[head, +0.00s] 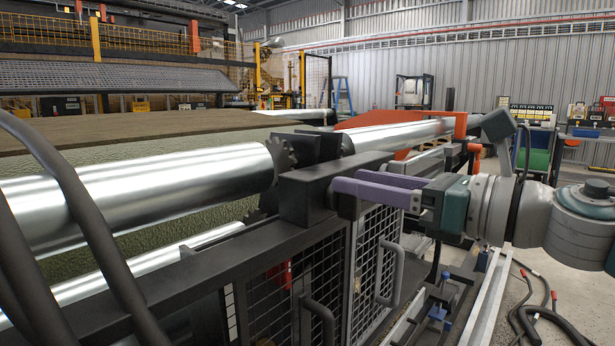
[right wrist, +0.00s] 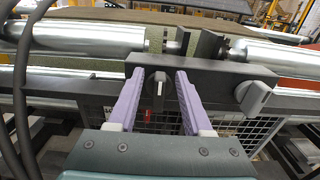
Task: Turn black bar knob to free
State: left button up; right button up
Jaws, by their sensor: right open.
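In the head view my right gripper (head: 349,184) reaches in from the right to the housing (head: 312,198); the knob is hard to make out there. My left gripper is not in view.
A grey knob (right wrist: 254,96) sticks out to the right of my fingers. Shiny metal rollers (head: 150,195) run behind the housing. A mesh guard (head: 375,245) with a grey handle (head: 390,275) is below. Black hoses (head: 75,200) cross the left side.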

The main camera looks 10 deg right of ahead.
jog(key=shift+w+a, duration=0.15)
jog(key=shift+w, duration=0.1)
grip_shut()
dwell(0.5)
